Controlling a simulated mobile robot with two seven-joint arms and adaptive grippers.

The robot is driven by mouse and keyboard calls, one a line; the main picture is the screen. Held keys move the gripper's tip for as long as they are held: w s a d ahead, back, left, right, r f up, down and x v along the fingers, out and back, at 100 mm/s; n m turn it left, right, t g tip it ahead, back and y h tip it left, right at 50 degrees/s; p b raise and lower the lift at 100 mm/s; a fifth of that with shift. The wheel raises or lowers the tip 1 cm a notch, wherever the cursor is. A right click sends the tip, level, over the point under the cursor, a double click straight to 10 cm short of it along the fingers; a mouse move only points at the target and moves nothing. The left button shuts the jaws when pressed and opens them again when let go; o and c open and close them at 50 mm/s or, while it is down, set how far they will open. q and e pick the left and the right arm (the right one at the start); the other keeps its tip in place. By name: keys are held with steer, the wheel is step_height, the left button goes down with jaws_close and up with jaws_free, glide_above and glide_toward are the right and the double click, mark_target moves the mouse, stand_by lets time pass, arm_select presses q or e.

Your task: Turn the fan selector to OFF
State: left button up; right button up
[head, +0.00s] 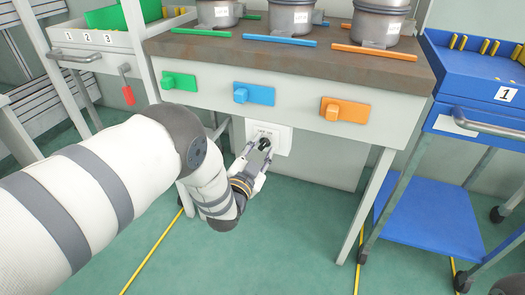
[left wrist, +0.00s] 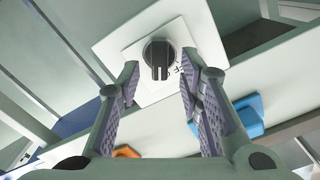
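The fan selector is a black rotary knob (head: 265,144) on a white square plate (head: 284,139) below the workbench front. The knob also shows in the left wrist view (left wrist: 157,57), with a pale line on its face. Dark lettering, partly readable as "FF", is beside it on the plate. My left gripper (head: 257,155) is open in front of the plate. In the left wrist view its two padded fingers (left wrist: 159,78) stand apart on either side of the knob, with clear gaps and no visible contact. My right gripper is not in view.
The workbench front above carries green (head: 180,82), blue (head: 254,94) and orange (head: 344,110) handles. Metal pots (head: 292,17) stand on top. A blue cart (head: 430,212) is at right and a white cart (head: 90,62) at left. Bench legs flank the plate.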

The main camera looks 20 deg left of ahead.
arm_select(q)
steer(key=shift+w, duration=0.4)
steer(key=shift+c, duration=0.3)
jaws_close()
steer(key=shift+n, duration=0.3)
steer(key=n, duration=0.4)
steer(key=shift+a+n+p, duration=0.2)
steer(key=shift+n+p, duration=0.1)
steer(key=n, duration=0.3)
steer(key=shift+a+n, duration=0.1)
steer(key=shift+n, duration=0.2)
steer(key=shift+a+f+n, duration=0.1)
steer(key=shift+n, duration=1.4)
